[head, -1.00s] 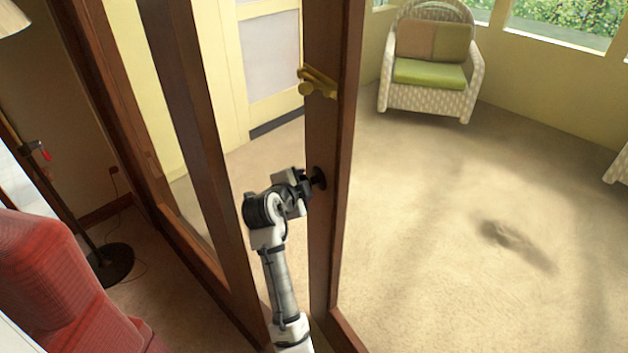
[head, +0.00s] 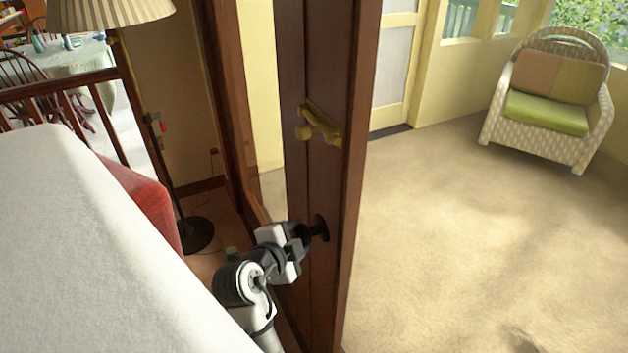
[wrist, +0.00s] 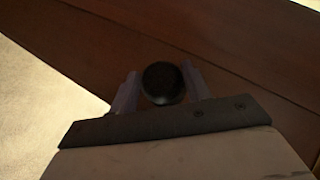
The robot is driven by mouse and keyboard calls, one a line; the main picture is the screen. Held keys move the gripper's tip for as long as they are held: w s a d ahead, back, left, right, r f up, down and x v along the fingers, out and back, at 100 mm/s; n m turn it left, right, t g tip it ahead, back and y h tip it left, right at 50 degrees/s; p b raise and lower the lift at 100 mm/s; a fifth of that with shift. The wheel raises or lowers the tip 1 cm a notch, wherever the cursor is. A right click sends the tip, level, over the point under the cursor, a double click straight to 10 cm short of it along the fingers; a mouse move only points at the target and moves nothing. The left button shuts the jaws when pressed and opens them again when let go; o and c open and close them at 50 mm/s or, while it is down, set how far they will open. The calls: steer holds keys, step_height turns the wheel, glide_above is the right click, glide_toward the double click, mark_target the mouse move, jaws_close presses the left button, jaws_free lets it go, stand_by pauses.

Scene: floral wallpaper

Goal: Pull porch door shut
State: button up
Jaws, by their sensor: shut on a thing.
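The porch door (head: 328,75) is a dark brown wooden door, standing ajar and seen nearly edge-on in the head view. It carries a brass handle (head: 318,126) higher up and a round black knob (head: 320,228) lower down. My gripper (head: 304,236) is shut on the black knob, coming from the left side. In the wrist view, the knob (wrist: 162,83) sits between the two fingers, with the brown door wood (wrist: 215,40) behind it. The knob's base on the door is partly hidden by the gripper.
A white wicker chair (head: 550,100) with a green cushion stands on the porch's beige floor (head: 470,220), which is mostly clear. At left are a white-covered piece of furniture (head: 90,240), a red seat (head: 150,200), a floor lamp (head: 195,232) and a wooden railing (head: 60,90).

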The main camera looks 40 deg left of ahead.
steer(key=shift+s+a+f, duration=0.15)
steer(key=shift+s, duration=0.3)
steer(key=shift+s+a+f, duration=0.15)
steer(key=shift+s, duration=0.25)
steer(key=o, duration=1.2)
steer(key=shift+s, duration=0.1)
steer(key=shift+o, duration=0.9)
steer(key=shift+r, duration=0.1)
steer(key=shift+d+r, duration=0.1)
steer(key=b+v, duration=0.1)
steer(key=v, duration=1.2)
steer(key=shift+d+r+b, duration=0.2)
steer(key=shift+d+b, duration=0.05)
steer(key=shift+b, duration=0.1)
steer(key=shift+s, duration=0.1)
